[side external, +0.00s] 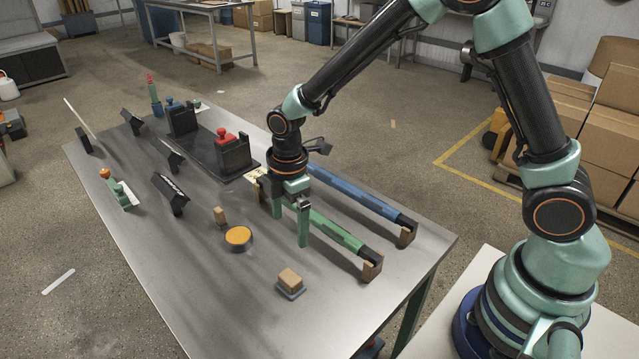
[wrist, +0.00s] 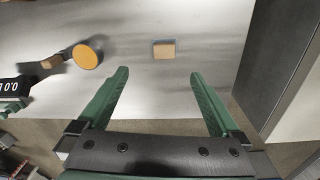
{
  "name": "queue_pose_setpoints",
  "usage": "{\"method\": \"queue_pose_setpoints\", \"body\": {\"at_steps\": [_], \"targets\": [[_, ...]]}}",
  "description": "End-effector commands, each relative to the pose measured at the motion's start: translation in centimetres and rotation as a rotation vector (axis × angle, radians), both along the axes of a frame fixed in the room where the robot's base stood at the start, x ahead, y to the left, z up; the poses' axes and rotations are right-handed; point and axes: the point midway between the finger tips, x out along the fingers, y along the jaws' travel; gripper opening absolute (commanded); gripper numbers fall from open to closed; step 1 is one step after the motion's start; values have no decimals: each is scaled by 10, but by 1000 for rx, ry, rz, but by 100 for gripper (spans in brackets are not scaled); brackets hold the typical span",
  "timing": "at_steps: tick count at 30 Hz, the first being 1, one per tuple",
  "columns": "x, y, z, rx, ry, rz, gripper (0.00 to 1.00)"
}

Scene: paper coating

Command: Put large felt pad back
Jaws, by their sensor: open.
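A tan square block on a thin grey base (side external: 290,281) sits near the front edge of the table, apart from other things. It also shows in the wrist view (wrist: 164,50), ahead of the space between my fingers. A smaller tan block (side external: 219,215) stands further back, beside a round orange-topped dark disc (side external: 238,236). I cannot tell for certain which is the large felt pad; the block on the grey base is the larger of the two blocks. My gripper (side external: 290,228) is open and empty, pointing down above the table, behind the larger block. Its two green fingers (wrist: 160,74) are spread wide.
A green bar (side external: 335,232) and a blue bar (side external: 365,196) lie on brown supports to the right of my gripper. Black stands with red (side external: 233,153) and blue (side external: 181,119) pieces are behind. Black labelled holders (side external: 171,193) stand left. The table's front left is clear.

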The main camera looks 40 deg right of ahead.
Motion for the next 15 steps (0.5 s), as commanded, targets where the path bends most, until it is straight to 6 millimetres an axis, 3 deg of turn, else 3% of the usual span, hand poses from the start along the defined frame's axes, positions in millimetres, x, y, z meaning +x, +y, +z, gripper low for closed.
{"method": "queue_pose_setpoints", "body": {"at_steps": [1,6,15], "targets": [[0,-7,20,11,-30,-69,100],[-12,-33,78,56,-110,-347,100],[-56,-77,152,170,-239,-832,100]]}}
